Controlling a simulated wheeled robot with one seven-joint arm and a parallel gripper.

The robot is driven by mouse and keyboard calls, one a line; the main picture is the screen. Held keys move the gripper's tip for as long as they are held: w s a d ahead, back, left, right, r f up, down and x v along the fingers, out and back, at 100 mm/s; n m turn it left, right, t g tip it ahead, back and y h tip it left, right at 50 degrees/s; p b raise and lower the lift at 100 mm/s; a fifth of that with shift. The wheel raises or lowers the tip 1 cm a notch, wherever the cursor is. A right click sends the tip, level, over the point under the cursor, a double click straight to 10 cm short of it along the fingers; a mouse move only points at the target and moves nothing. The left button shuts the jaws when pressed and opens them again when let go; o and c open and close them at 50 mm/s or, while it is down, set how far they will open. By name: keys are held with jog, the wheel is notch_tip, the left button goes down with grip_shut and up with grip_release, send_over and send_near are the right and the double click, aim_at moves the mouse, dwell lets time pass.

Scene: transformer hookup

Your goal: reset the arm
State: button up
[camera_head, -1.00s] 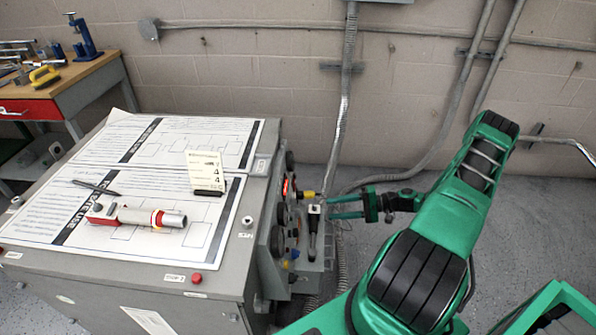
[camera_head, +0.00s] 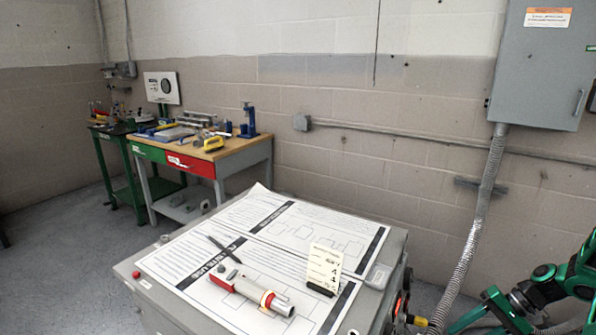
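My arm shows at the lower right edge, green with black joints. My gripper (camera_head: 484,322) hangs at its end, to the right of the grey transformer cabinet (camera_head: 388,292). Its two green fingers stand apart with nothing seen between them. The fingertips are near the bottom edge of the picture, partly cut off. The rest of my arm is outside the frame.
The cabinet top holds paper sheets, a red and silver flashlight-like tool (camera_head: 252,292), a pen (camera_head: 224,248) and a small standing card (camera_head: 324,267). A wall box (camera_head: 540,65) with a conduit (camera_head: 480,215) is at right. Workbenches (camera_head: 255,152) stand at back left.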

jog(key=s+a+r+g+h, duration=0.1)
jog(key=s+a+r+h, duration=0.2)
jog(key=r, duration=0.6)
jog(key=s+r+g+h, duration=0.1)
jog(key=s+r+h, duration=0.2)
jog(key=s+r, duration=0.45)
jog(key=s+a+r+t+h, duration=0.1)
jog(key=s+a+r, duration=0.3)
jog(key=s+r, duration=0.5)
jog(key=shift+s+h, duration=0.6)
jog(key=shift+s, duration=0.65)
jog(key=shift+a+r, duration=0.1)
jog(key=shift+w+f, duration=0.25)
jog(key=shift+w, duration=0.35)
